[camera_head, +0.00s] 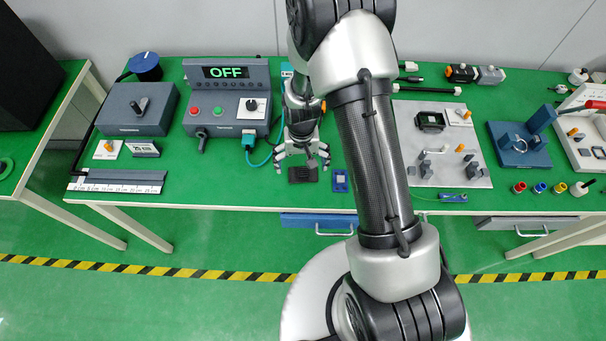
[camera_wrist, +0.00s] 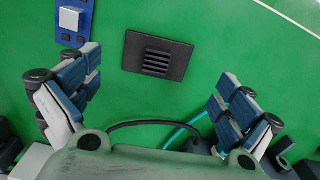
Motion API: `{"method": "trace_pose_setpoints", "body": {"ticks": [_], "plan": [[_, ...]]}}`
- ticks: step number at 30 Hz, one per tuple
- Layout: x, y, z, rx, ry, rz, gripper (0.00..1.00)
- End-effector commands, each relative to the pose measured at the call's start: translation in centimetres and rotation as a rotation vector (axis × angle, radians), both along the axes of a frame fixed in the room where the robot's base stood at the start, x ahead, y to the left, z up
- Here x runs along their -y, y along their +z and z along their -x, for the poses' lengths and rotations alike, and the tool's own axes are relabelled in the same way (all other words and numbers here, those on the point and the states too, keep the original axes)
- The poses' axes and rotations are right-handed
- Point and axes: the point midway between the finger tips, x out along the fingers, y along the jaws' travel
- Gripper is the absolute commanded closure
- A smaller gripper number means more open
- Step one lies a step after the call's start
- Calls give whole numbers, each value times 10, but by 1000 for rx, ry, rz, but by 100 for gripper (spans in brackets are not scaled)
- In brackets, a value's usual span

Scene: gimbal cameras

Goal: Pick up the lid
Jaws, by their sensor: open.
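The lid appears to be the dark rectangular plate with slots (camera_head: 302,175), lying flat on the green bench near its front edge. In the wrist view the same slotted plate (camera_wrist: 157,57) lies ahead of the fingers, between their lines and a little left of centre. My gripper (camera_head: 302,160) is above the bench just behind the plate in the head view. Its fingers are spread wide and empty in the wrist view (camera_wrist: 165,98), and none is seen touching the plate. The exact height above the bench is hard to tell.
A blue board with a pale square chip (camera_head: 341,181) lies right of the plate. A control box reading OFF (camera_head: 227,97) stands to the left, with a teal cable (camera_head: 262,162) beside my gripper. A grey panel with parts (camera_head: 440,145) is to the right. The bench's front edge is close.

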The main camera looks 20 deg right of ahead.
Motion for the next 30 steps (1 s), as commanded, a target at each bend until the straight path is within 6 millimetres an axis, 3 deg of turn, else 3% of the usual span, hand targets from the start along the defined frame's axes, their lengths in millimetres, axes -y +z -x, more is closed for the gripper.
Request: {"method": "trace_pose_setpoints", "body": {"ticks": [7,15,30], "plan": [[5,-40,0,-4,-2,0,2],[5,-44,-1,-1,-2,0,2],[5,-43,-1,-2,-2,0,34]]}}
